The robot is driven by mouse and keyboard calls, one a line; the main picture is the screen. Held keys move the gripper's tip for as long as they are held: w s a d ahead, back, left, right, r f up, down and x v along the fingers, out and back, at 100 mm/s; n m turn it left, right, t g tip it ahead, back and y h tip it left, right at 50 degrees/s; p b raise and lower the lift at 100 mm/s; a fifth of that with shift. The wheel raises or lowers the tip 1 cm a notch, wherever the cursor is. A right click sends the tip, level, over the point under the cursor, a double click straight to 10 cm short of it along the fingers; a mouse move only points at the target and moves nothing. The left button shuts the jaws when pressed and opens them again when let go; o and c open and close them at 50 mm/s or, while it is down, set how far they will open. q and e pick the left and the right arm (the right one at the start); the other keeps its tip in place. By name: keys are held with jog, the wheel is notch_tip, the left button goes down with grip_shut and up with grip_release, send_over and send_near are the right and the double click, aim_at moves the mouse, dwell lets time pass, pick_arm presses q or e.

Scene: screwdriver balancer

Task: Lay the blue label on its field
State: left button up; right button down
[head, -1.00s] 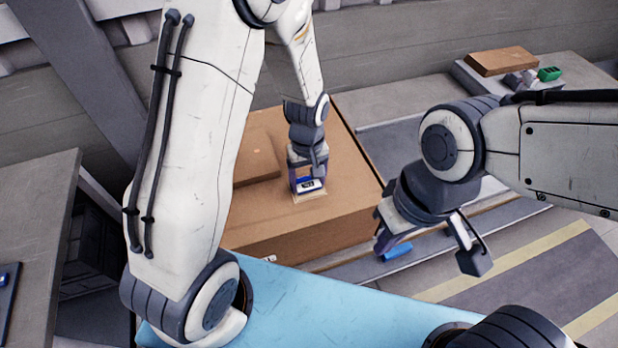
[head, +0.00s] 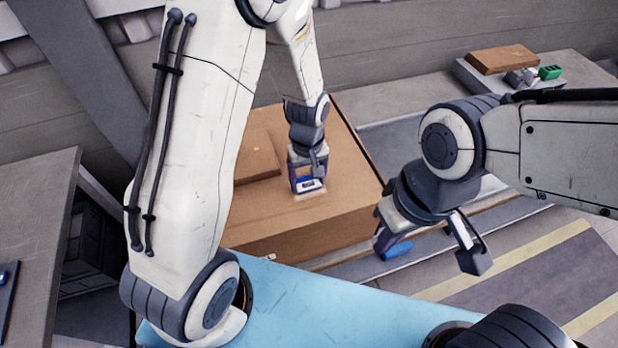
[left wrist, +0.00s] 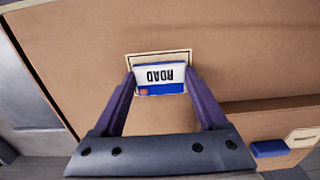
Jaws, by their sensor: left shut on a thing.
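The blue label (head: 312,187) has a white band with the word ROAD, upside down in the left wrist view (left wrist: 160,76). My left gripper (head: 307,178) is shut on it, with one finger at each side. The label is over its field, a cream rectangle with a dark outline (left wrist: 158,55) on the big cardboard box. The label hides much of the field; I cannot tell whether it touches the surface. My right gripper (head: 432,245) is open, in front of the box's right side.
The big cardboard box (head: 345,160) carries a flatter box (head: 256,156) left of my left gripper. A blue object (head: 397,251) shows by a right finger. A light blue surface (head: 300,305) lies in front. A bench at the back right holds a carton (head: 501,61) and a green item (head: 550,73).

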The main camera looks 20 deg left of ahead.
pick_arm(q)
jog(key=o, duration=1.5)
jog(key=shift+c, duration=0.2)
notch_tip(320, 180, up, 11)
jog(key=b, duration=0.1)
jog(key=shift+f+b, duration=0.2)
jog(key=shift+b, duration=0.2)
pick_arm(e)
jog(key=shift+f, duration=0.9)
